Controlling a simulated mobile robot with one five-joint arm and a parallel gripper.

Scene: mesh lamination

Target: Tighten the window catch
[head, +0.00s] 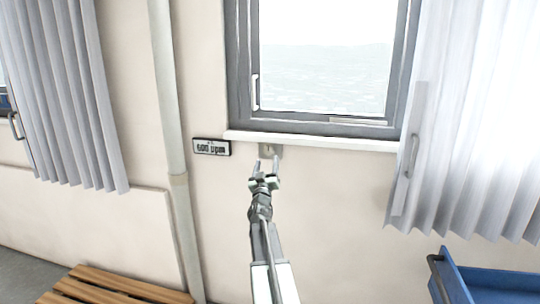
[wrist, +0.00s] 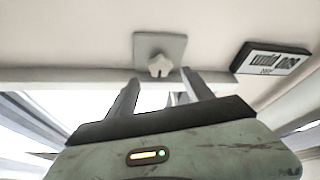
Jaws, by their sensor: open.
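A small grey square plate (wrist: 178,44) with a lobed knob (wrist: 159,66) is fixed to the wall; I take this knob to be the window catch. In the head view the plate (head: 270,151) sits just below the white window sill, partly hidden by my gripper. My gripper (head: 265,167) is raised in front of it with its fingers apart. In the wrist view my gripper (wrist: 161,80) is open and empty, and the knob appears between and beyond the fingertips. I see no contact with the knob.
The window (head: 325,60) with a white handle (head: 255,92) is above the sill (head: 310,141). A display reading 600 ppm (head: 211,147) is left of the plate. A pipe (head: 168,100), curtains (head: 65,90), a wooden bench (head: 110,288) and a blue cart (head: 490,284) stand around.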

